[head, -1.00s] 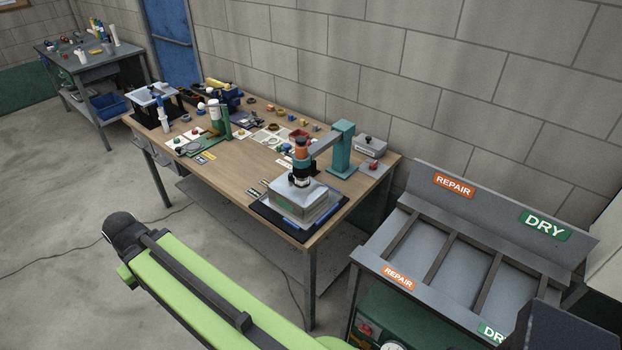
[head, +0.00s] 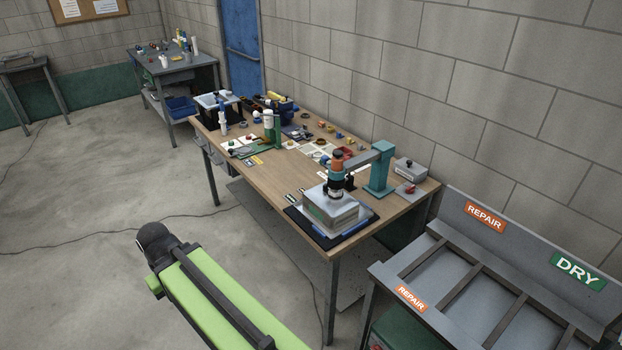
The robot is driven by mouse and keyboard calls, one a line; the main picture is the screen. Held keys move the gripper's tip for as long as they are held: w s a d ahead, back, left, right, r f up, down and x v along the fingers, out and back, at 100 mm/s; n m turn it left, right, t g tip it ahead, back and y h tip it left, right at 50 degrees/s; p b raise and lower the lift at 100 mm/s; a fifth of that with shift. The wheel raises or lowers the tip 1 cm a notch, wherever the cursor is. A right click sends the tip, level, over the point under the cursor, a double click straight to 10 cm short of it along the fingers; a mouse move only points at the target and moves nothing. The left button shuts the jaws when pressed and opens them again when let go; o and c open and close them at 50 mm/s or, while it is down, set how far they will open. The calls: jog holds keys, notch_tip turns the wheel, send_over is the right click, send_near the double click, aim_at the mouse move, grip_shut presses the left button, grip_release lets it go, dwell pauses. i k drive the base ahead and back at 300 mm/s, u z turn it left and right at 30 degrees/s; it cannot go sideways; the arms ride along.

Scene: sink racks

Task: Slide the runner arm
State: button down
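I cannot tell for certain which part is the runner arm. A teal post (head: 379,168) stands at the right end of the wooden workbench (head: 283,188). A grey horizontal arm (head: 361,158) reaches left from it to an orange and black head (head: 335,178). The head is above a grey metal block (head: 329,207) on a dark mat, and I cannot tell whether they touch. My green arm link with its black joint shows at the lower left, apart from the bench. My gripper is not in view.
A green stand (head: 271,128), a clear bin (head: 217,102) and several small parts crowd the bench's far side. A sloped rack (head: 470,285) with REPAIR and DRY signs is at the lower right. A second bench (head: 173,75) is behind. The floor at left is open, with a cable.

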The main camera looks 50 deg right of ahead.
aim_at(352, 165)
jog(key=u, duration=0.1)
jog(key=i, duration=1)
jog(key=u, duration=0.05)
